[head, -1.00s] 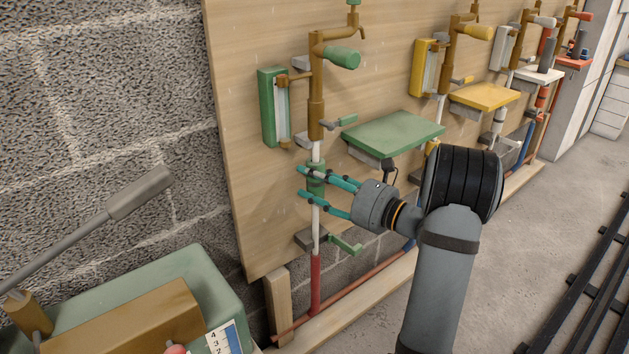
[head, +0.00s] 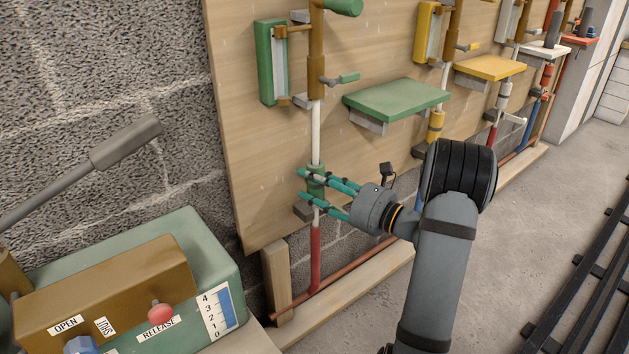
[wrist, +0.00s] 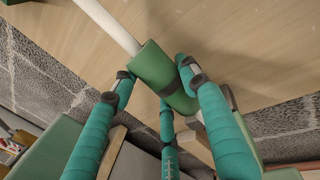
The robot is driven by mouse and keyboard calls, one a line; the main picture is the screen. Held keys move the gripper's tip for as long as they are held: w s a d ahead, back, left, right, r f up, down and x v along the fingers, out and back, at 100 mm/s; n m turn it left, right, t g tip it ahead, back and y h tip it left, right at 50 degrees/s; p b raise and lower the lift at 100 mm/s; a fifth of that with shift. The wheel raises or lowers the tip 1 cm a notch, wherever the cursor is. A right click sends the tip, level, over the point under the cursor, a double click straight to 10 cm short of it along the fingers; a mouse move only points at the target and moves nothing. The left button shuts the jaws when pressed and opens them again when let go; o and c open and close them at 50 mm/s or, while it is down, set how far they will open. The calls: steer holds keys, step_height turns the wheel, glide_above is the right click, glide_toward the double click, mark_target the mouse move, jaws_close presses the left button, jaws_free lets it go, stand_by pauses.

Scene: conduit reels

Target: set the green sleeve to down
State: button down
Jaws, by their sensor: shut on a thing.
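The green sleeve (head: 316,180) sits around an upright white pipe (head: 316,135), low on the wooden board. My gripper (head: 308,187) has teal fingers and is shut on the sleeve from the right. In the wrist view the fingers close around the sleeve (wrist: 158,72), and the white pipe runs out of its upper end. The sleeve is just above the grey lower bracket (head: 302,212). Whether it touches the bracket is hidden by the fingers. A red pipe (head: 315,260) continues below.
A green shelf (head: 397,100) juts from the board above and right of my gripper. A green gauge (head: 270,62) and tap are higher up. A green box with levers and buttons (head: 180,230) stands at lower left.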

steer(key=shift+f, duration=0.25)
steer(key=c, duration=1.3)
jaws_free()
steer(key=o, duration=0.4)
steer(key=shift+r, duration=0.1)
steer(key=v, duration=1.2)
